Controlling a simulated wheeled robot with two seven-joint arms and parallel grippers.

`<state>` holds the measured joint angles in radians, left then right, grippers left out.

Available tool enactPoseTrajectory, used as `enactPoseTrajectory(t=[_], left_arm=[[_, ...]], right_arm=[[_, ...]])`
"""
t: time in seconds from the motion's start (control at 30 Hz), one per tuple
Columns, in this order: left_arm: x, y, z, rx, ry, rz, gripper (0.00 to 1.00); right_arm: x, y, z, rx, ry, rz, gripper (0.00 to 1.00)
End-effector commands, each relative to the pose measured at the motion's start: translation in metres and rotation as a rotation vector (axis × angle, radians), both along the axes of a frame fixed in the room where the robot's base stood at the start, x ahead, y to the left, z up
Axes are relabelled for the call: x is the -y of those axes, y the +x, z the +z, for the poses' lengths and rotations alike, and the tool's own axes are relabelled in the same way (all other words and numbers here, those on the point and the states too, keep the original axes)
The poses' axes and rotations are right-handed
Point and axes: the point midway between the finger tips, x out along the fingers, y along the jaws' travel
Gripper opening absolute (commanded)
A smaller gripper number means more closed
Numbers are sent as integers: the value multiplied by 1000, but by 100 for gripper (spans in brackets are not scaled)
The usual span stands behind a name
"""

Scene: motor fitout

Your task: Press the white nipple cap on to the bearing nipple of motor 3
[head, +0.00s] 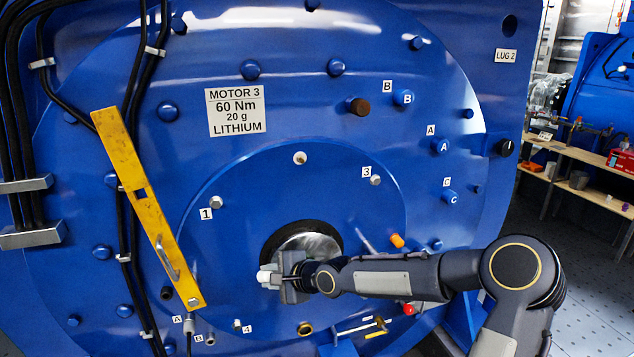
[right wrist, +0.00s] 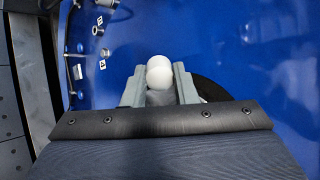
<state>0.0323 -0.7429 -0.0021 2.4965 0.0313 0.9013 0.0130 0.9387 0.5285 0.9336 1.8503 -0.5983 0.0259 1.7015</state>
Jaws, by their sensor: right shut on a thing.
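The white nipple cap (right wrist: 159,70) is held between the two fingers of my right gripper (right wrist: 158,84) in the right wrist view. In the head view the white cap (head: 263,277) pokes out to the left of my right gripper (head: 274,281), in front of the lower left of the shaft hub (head: 308,243). Motor 3 is the big blue housing (head: 270,185) with the MOTOR 3 plate (head: 236,111). A small pale fitting (head: 300,158) sits at the top of its inner disc, well above the gripper. I cannot tell which fitting is the bearing nipple. My left gripper is out of view.
A yellow bar (head: 148,205) with a handle slants across the motor's left side, beside black cables (head: 123,230). Lettered blue plugs (head: 443,147), an orange plug (head: 397,240) and a brass fitting (head: 305,328) stick out of the face. A shelf (head: 590,175) stands far right.

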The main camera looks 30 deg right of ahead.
Motion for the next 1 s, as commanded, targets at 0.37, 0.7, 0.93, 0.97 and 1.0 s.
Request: enactPoseTrajectory(t=[0.37,0.7,0.93,0.97,1.0], left_arm=[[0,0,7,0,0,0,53],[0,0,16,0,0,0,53],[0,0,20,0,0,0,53],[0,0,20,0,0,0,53],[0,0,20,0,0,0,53]], right_arm=[[24,4,78,185,49,-230,4],[75,-13,186,415,60,-511,4],[102,-31,230,498,43,-615,4],[104,-32,232,502,42,-620,4],[106,-33,235,507,39,-626,4]])
